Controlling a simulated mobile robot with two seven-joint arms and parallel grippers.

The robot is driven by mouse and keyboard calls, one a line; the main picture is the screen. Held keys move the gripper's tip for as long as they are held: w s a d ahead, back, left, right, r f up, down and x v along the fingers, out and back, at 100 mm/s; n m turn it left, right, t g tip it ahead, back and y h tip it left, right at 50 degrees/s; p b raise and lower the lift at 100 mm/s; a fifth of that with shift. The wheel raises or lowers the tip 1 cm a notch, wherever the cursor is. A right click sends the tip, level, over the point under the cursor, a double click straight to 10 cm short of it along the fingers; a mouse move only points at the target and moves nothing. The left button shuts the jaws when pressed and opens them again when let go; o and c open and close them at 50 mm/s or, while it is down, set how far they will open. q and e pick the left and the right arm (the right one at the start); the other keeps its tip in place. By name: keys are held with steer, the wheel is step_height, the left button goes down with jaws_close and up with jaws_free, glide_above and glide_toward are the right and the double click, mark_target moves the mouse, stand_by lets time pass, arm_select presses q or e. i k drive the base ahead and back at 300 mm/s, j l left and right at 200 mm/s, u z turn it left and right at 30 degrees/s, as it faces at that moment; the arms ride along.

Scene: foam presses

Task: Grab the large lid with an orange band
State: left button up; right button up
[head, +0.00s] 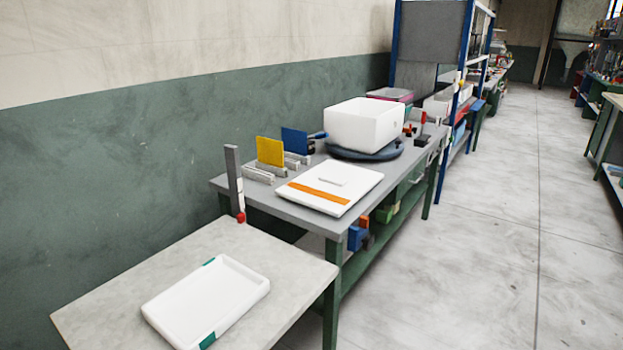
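The large white lid with an orange band (345,182) lies flat on the grey workbench (290,213), near its front end. The band runs across its near part, and a small raised white handle sits near its middle. Neither of my grippers shows in the head view.
A white box (364,124) stands on a dark round base (365,152) behind the lid. Yellow (270,151) and blue (295,141) panels stand at its left. A nearer table (110,306) holds a white tray with green marks (207,300). The floor (470,270) at the right is clear.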

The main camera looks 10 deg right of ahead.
mark_target(331, 188)
steer(key=i+l+u, duration=0.1)
steer(key=l, duration=0.25)
steer(key=i+l+u, duration=0.15)
steer(key=i+l, duration=0.15)
steer(key=i+l+u, duration=0.1)
steer(key=l, duration=0.3)
steer(key=i+l, duration=0.15)
steer(key=l, duration=0.2)
steer(key=i+l, duration=0.15)
steer(key=l, duration=0.2)
steer(key=i+l+u, duration=0.1)
steer(key=l, duration=0.25)
steer(key=i+l, duration=0.4)
steer(key=l, duration=0.3)
steer(key=i+l+u, duration=0.1)
steer(key=l, duration=0.25)
